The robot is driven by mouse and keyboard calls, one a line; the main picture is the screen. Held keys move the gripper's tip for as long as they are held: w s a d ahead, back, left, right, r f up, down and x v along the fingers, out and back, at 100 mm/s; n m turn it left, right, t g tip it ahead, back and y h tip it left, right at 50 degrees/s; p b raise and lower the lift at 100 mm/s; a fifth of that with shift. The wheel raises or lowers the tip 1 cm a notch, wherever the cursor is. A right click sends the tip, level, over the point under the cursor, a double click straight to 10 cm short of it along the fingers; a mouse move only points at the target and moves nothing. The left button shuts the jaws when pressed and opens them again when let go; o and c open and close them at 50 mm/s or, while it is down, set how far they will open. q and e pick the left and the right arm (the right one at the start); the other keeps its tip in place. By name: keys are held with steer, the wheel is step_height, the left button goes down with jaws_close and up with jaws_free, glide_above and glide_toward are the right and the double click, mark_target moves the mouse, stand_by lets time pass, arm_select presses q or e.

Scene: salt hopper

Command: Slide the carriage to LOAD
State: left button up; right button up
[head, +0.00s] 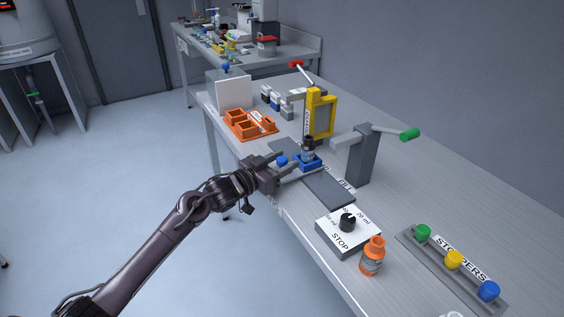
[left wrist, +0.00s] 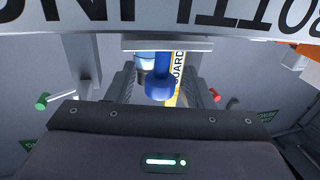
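The blue carriage (head: 310,163) sits on a dark grey track (head: 330,188) and carries a small dark-topped bottle (head: 308,150). A round blue knob (head: 282,161) sticks out on its near side. My left gripper (head: 292,169) is at the carriage, with its fingers to either side of the knob. In the left wrist view the knob (left wrist: 159,86) lies between the two fingers (left wrist: 160,88), with gaps visible on both sides. The LOAD marking cannot be made out; a label partly hidden near the track seems to read FILL. My right gripper is not in view.
A yellow guard (head: 320,115) and a grey post with a green-tipped lever (head: 362,155) stand behind the track. An orange rack (head: 250,124) lies beyond the carriage.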

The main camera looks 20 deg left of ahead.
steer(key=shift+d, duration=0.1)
arm_select(q)
steer(key=shift+s+a, duration=0.2)
steer(key=shift+s, duration=0.15)
steer(key=v, duration=0.6)
steer(key=shift+s+a, duration=0.2)
steer(key=shift+s, duration=0.3)
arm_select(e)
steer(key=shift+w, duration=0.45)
